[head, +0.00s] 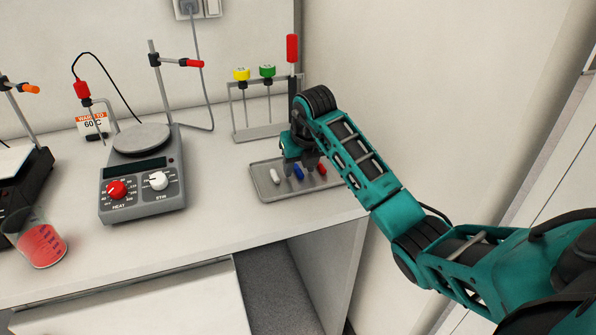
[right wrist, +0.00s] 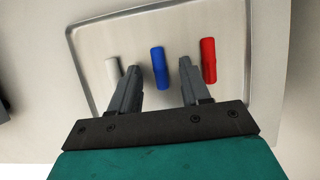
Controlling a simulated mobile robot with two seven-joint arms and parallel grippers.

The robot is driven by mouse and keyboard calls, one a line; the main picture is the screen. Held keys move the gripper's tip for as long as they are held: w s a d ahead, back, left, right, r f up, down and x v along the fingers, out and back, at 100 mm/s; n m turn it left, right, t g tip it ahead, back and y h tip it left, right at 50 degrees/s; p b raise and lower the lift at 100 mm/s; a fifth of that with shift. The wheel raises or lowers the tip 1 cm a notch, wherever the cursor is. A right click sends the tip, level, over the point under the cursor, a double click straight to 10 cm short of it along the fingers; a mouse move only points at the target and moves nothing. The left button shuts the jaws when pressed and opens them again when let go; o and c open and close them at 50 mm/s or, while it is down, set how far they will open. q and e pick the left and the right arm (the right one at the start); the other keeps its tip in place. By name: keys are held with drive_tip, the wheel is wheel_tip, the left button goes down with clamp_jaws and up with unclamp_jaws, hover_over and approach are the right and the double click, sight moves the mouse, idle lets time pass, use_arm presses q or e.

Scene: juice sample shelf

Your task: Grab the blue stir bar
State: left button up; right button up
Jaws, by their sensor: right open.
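The blue stir bar (head: 298,172) lies on a metal tray (head: 262,187), between a white stir bar (head: 276,176) and a red stir bar (head: 321,168). In the right wrist view the blue stir bar (right wrist: 159,68) shows between the fingertips of my right gripper (right wrist: 160,72). The white bar (right wrist: 113,68) lies just outside the left finger and the red bar (right wrist: 208,60) outside the right finger. My right gripper (head: 307,164) is open and over the tray. I cannot tell its exact height above the bar. My left gripper is not in view.
A hot plate stirrer (head: 142,175) stands left of the tray. A rack (head: 262,131) with yellow-capped and green-capped items stands behind it, near a red-topped rod (head: 292,50). A beaker of red liquid (head: 42,243) is at the left. Counter in front of the tray is clear.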

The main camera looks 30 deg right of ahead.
drive_tip(key=shift+c, duration=0.4)
drive_tip(key=shift+c, duration=0.7)
clamp_jaws()
